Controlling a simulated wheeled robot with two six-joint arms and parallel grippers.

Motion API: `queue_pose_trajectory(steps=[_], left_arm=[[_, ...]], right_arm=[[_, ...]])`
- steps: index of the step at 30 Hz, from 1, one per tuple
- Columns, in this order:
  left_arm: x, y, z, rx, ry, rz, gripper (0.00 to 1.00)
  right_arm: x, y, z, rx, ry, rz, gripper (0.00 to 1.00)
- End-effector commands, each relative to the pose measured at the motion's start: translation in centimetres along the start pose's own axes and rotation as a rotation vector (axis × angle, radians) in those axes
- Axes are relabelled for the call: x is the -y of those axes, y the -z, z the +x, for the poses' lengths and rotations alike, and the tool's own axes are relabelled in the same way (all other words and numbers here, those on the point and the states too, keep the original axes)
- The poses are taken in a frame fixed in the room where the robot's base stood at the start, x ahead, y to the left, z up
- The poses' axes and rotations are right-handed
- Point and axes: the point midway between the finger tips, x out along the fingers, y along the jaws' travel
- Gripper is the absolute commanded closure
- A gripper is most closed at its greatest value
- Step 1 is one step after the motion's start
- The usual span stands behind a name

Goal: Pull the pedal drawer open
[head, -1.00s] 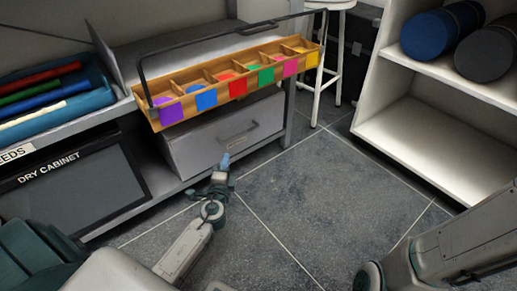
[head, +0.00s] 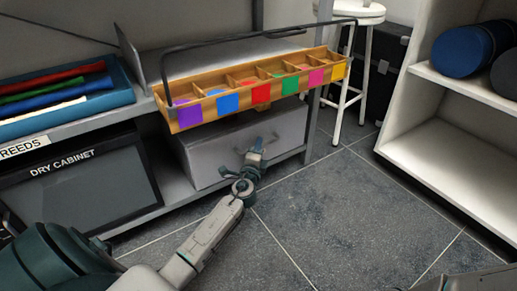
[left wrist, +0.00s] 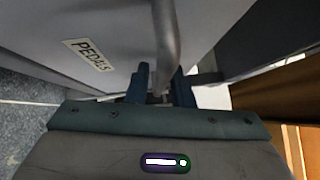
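The grey pedal drawer (head: 215,153) is under the shelf in the head view. Its label PEDALS (left wrist: 87,55) shows in the left wrist view. Its bar handle (left wrist: 165,40) runs down between the two dark blue fingers of my left gripper (left wrist: 162,88). The fingers stand apart on either side of the bar; firm contact is not clear. In the head view my left gripper (head: 254,155) is at the drawer's front and covers part of the handle. I cannot tell whether the drawer front stands out from the cabinet. My right gripper is not in view.
A wooden caddy (head: 187,117) with coloured squares sits on the shelf above the drawer, overhanging its edge. The dry cabinet (head: 85,190) is at left, below a blue tray (head: 125,98). A white stool (head: 341,110) and white shelving (head: 440,165) are at right. The floor (head: 340,215) between is clear.

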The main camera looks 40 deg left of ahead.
Motion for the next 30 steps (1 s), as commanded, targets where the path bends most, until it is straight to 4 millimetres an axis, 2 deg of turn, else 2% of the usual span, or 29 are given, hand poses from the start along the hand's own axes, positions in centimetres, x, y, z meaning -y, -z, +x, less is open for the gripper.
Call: queue_pose_trajectory(steps=[10,13,14,23,30], left_arm=[[0.0,0.0,0.4,0.0,0.0,0.0,0.79],[0.0,0.0,0.4,-0.001,0.0,0.0,0.99],[0.0,0.0,0.4,-0.001,0.0,0.0,1.0],[0.0,0.2,0.2,-0.001,-0.001,-0.001,1.0],[0.5,1.9,-1.4,-0.002,-0.002,-0.004,1.0]], right_arm=[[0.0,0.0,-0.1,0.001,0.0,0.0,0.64],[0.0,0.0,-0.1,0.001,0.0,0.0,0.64],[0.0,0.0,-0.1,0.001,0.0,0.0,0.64],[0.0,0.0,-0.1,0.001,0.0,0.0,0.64],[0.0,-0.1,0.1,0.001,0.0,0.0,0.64]])
